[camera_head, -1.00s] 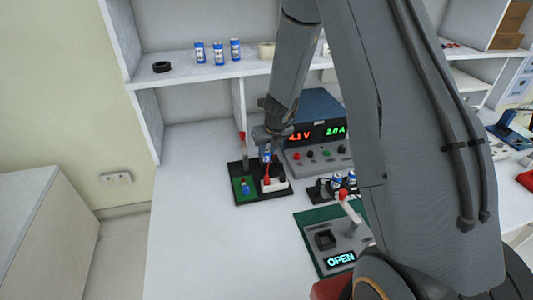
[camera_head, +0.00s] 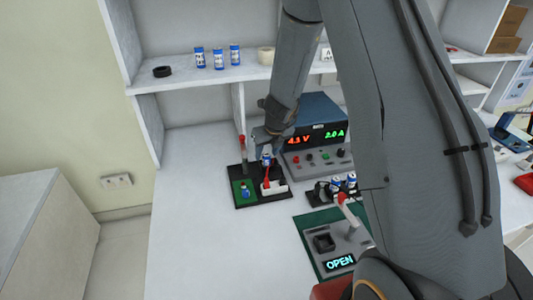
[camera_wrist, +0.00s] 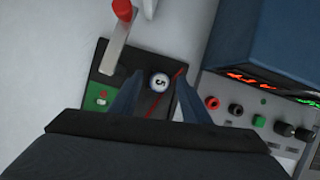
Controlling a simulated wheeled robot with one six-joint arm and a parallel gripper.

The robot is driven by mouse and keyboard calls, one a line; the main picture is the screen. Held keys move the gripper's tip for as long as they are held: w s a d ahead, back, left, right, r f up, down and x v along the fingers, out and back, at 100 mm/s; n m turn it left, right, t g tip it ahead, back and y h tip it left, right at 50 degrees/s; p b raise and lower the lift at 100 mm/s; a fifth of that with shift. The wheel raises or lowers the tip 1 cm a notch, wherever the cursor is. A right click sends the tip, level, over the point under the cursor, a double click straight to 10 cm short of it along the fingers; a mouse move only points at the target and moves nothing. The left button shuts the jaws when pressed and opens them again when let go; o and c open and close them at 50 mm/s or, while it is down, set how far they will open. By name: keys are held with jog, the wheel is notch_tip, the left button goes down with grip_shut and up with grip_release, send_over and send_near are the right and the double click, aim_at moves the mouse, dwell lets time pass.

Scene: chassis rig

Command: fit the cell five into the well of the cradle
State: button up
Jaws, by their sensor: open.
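The cell five (camera_wrist: 159,82), with a white top marked 5, stands between my open fingers in the wrist view. In the head view the blue cell (camera_head: 266,161) looks upright at the back of the black-based fixture that I take for the cradle (camera_head: 277,196). That fixture has a white block, a red part and a red-knobbed lever. My gripper (camera_wrist: 156,92) is open around the cell; in the head view my gripper (camera_head: 267,147) is just above the fixture. The well is hidden, and I cannot tell how deep the cell sits.
A power supply (camera_head: 315,140) reading 4.3 V and 2.0 A stands behind. A rack of cells (camera_head: 333,188) is to the right. A grey device (camera_head: 333,244) showing OPEN is in front. Several cells and tape stand on the shelf (camera_head: 190,75). The table's left is clear.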

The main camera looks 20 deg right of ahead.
jog(key=a+p+v, duration=0.1)
jog(key=p+v, duration=0.3)
jog(key=v, duration=0.6)
jog(key=s+r+n+g, duration=0.1)
jog(key=s+r+n, duration=0.4)
jog(key=s+n, duration=0.7)
jog(key=s+r+n+g, duration=0.1)
jog(key=s+r+n, duration=0.5)
jog(key=s+n, duration=0.6)
jog(key=n, duration=1)
jog(key=shift+s+h, duration=0.3)
jog(key=shift+s, duration=0.1)
jog(key=shift+d, duration=0.15)
jog(key=shift+g, duration=0.5)
notch_tip(320, 180, down, 6)
jog(key=b, duration=0.4)
jog(key=shift+r+b, duration=0.15)
jog(key=shift+b, duration=0.15)
